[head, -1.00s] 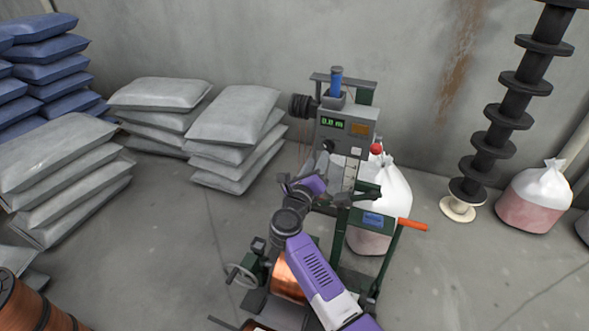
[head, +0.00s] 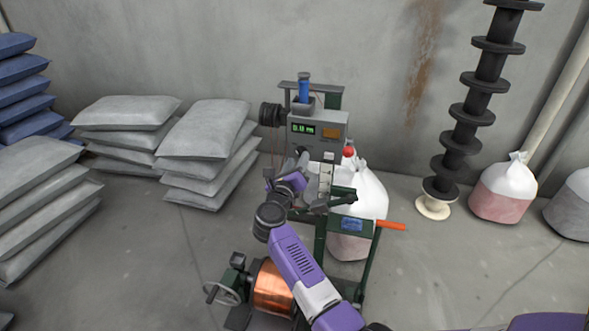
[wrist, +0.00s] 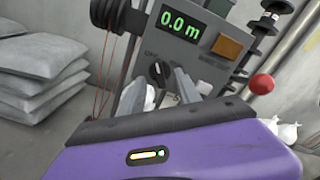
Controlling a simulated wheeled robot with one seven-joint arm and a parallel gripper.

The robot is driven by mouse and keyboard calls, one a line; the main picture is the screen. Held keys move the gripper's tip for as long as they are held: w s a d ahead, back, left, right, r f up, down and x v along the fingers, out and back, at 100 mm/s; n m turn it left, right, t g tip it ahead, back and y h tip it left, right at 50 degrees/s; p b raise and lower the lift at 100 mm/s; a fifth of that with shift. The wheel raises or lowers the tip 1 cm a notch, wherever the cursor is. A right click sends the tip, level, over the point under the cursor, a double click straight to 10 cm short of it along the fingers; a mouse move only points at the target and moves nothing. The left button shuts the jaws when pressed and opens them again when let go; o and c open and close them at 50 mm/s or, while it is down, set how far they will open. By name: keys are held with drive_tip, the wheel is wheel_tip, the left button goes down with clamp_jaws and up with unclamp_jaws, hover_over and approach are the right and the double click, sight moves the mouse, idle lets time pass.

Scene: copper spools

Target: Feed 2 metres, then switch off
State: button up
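The grey control box (head: 333,124) of the feeding machine has a green display (wrist: 181,25) that reads 0.0 m in the wrist view. Below it is a dark rotary switch (wrist: 157,73) with an OFF marking at its upper left. An orange square (wrist: 227,47) sits right of the switch, and a red ball knob (wrist: 262,84) sticks out at the right. My gripper (wrist: 160,92) is in front of the switch with its grey fingers apart, one on each side below it. Contact cannot be told. A copper spool (head: 272,288) sits low on the machine's stand.
An orange handle (head: 390,226) juts right from the stand, and a handwheel (head: 222,293) sticks out left. A white-and-pink sack (head: 368,195) stands close behind. Grey sack stacks (head: 205,150) are at left, a black ribbed column (head: 473,115) at right.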

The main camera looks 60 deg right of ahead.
sight(300, 155)
drive_tip(key=b+x, duration=0.1)
drive_tip(key=x, duration=0.2)
drive_tip(key=shift+w+d, duration=0.1)
drive_tip(key=shift+d, duration=0.15)
drive_tip(key=shift+r, duration=0.1)
